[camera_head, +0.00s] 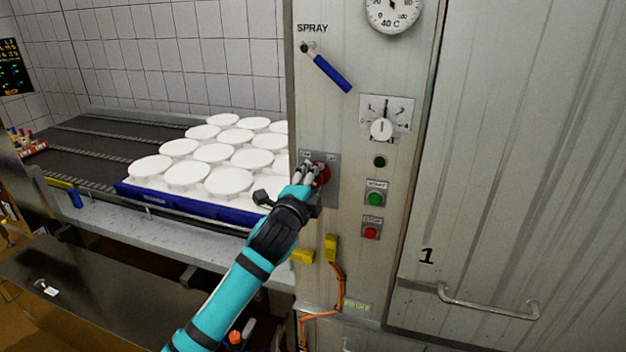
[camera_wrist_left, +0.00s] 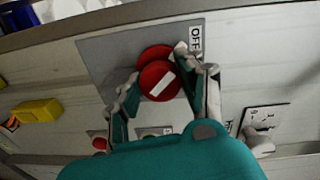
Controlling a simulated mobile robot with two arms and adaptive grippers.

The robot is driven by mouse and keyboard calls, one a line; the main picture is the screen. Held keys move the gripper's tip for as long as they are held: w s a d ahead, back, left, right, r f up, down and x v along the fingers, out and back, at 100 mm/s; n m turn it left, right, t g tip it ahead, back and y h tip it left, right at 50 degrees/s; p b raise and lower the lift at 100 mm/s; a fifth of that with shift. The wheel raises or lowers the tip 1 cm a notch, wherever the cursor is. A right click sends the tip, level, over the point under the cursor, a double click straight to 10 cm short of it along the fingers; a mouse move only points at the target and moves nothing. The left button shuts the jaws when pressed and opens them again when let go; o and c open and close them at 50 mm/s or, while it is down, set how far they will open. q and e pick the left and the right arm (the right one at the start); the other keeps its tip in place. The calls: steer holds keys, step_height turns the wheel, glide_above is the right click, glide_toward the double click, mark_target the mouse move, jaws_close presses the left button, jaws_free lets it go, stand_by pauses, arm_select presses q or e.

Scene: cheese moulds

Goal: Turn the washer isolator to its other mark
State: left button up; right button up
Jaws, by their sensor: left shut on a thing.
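The washer isolator is a red round knob (camera_head: 322,174) on a grey plate (camera_head: 333,196) on the washer's metal front. In the left wrist view the red knob (camera_wrist_left: 153,76) has a white bar across its face, slanting up to the right. An OFF label (camera_wrist_left: 196,39) is on the plate (camera_wrist_left: 107,50) beside it. My left gripper (camera_head: 313,173) is at the knob, and in the left wrist view its fingers (camera_wrist_left: 163,88) are on either side of the knob, shut on it. The other mark is too small or hidden to read. My right gripper is not in view.
A blue spray lever (camera_head: 331,73), a white dial switch (camera_head: 381,128), a green button (camera_head: 375,198) and a red button (camera_head: 370,233) are on the same panel. A blue tray (camera_head: 190,207) of white moulds stands on the conveyor at left. A door handle (camera_head: 486,304) protrudes at lower right.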

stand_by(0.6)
arm_select(q)
steer(key=o, duration=1.2)
steer(key=shift+c, duration=0.2)
steer(key=shift+a, duration=0.1)
steer(key=v, duration=1.2)
steer(key=shift+f, duration=0.1)
